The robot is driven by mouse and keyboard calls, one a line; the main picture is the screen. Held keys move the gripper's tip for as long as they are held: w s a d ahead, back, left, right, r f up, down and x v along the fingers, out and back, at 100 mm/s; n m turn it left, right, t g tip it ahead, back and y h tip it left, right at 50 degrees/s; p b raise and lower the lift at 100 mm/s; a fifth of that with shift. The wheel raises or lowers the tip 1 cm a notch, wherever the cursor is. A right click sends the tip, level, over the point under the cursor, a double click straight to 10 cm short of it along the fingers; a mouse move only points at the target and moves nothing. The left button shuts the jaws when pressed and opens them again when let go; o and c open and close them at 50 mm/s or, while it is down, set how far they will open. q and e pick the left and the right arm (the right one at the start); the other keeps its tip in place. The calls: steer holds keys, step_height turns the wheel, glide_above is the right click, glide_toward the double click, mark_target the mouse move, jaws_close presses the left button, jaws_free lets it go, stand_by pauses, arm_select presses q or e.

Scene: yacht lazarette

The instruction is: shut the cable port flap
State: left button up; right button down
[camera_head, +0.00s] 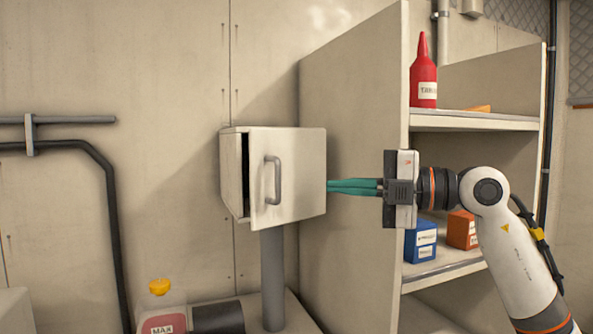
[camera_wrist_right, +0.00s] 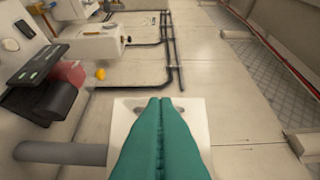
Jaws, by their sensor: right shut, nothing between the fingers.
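The cable port flap (camera_head: 290,180) is a pale front panel with a grey bar handle (camera_head: 273,180), on a pale box (camera_head: 233,175) on a grey post. A dark gap shows along its left edge, so it stands ajar. My right gripper (camera_head: 330,186) comes from the right with its teal fingers shut and empty. The fingertips end at the right edge of the box; whether they touch it I cannot tell. In the right wrist view the fingers (camera_wrist_right: 160,102) lie over a pale panel (camera_wrist_right: 202,112) and hide its middle. My left gripper is out of view.
A shelf unit (camera_head: 352,130) stands close on the right, holding a red bottle (camera_head: 424,85), a blue box (camera_head: 421,240) and an orange box (camera_head: 463,230). A yellow-capped container (camera_head: 163,310) stands below left. Dark pipes (camera_head: 108,210) run along the left wall.

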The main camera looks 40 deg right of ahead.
mark_target(280, 181)
steer(key=w+a+p, duration=0.1)
steer(key=w+p, duration=0.2)
steer(key=w, duration=0.1)
steer(key=w+a+p, duration=0.2)
steer(key=w+p, duration=0.1)
steer(key=w, duration=0.2)
steer(key=w+a+p, duration=0.2)
steer(key=w+p, duration=0.1)
steer(key=w, duration=0.2)
steer(key=shift+a+p, duration=0.15)
steer(key=shift+p, duration=0.2)
steer(key=shift+w+f, duration=0.2)
steer(key=shift+w, duration=0.05)
